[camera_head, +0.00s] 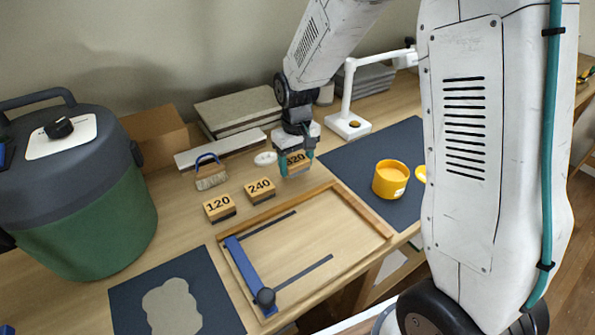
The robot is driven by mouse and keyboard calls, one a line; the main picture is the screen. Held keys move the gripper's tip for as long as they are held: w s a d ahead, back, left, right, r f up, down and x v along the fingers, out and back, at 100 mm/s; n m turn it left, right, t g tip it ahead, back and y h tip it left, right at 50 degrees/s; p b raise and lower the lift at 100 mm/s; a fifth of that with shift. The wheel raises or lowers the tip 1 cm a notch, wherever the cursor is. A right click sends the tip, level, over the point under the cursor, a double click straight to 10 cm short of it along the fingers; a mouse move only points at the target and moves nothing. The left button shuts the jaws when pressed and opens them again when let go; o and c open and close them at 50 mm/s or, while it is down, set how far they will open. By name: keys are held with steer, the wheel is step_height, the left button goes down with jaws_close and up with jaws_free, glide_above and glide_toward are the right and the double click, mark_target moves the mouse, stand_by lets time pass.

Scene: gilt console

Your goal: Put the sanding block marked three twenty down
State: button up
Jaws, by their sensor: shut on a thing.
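The sanding block marked 320 (295,159) is a small wooden block with dark lettering, seen in the head view near the middle. My gripper (297,165) is shut on it, with a teal fingertip on each side. I cannot tell whether the block touches the table or is just above it. Two similar blocks, marked 240 (260,190) and 120 (219,207), sit on the wooden table to its left in a slanting row. The lower part of the held block is partly hidden by the fingers.
A wooden frame with a blue bar (248,273) lies in front. A yellow mug (391,179) stands on a dark mat (350,160) at right. A green canister (95,215) fills the left. A white lamp (348,124), stacked boards (238,108) and a small padlock-like item (210,177) are behind.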

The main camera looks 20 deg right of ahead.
mark_target(297, 172)
steer(key=shift+w+d+f, duration=0.1)
steer(key=shift+f, duration=1.65)
steer(key=shift+f, duration=0.15)
steer(key=o, duration=1.1)
step_height(297, 172, up, 11)
steer(key=shift+r, duration=0.65)
steer(key=shift+s+r, duration=0.2)
steer(key=shift+r, duration=0.05)
steer(key=s+d+r, duration=0.1)
steer(key=s+r, duration=0.2)
steer(key=s, duration=0.6)
steer(key=s+d+r+m, duration=0.1)
steer(key=s+r, duration=0.2)
steer(key=s, duration=0.7)
steer(key=s+d+r+m+t, duration=0.1)
steer(key=s+r, duration=0.3)
steer(key=s, duration=0.6)
